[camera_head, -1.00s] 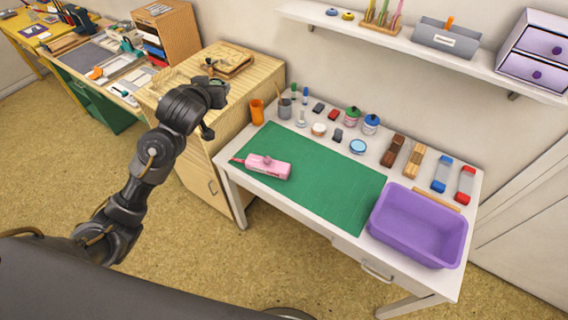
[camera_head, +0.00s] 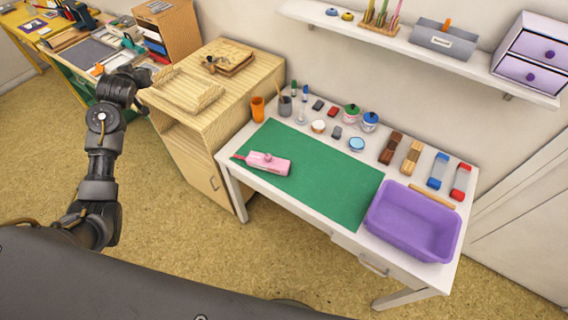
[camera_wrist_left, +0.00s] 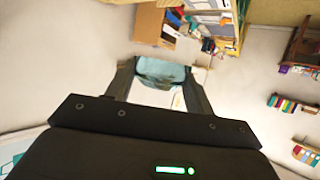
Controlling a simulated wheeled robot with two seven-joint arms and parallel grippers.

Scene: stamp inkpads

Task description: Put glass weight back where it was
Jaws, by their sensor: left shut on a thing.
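In the left wrist view my left gripper (camera_wrist_left: 158,84) is shut on a pale blue, see-through block, the glass weight (camera_wrist_left: 160,70), held between its two dark fingers. In the head view my left arm reaches up at the left, and its wrist end is in front of the wooden cabinet's left side and the green-fronted desk. The glass weight cannot be made out there. My right gripper is in neither view.
The wooden cabinet (camera_head: 212,119) bears an empty wooden tray (camera_head: 188,92) and a board with a dark item (camera_head: 228,60).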

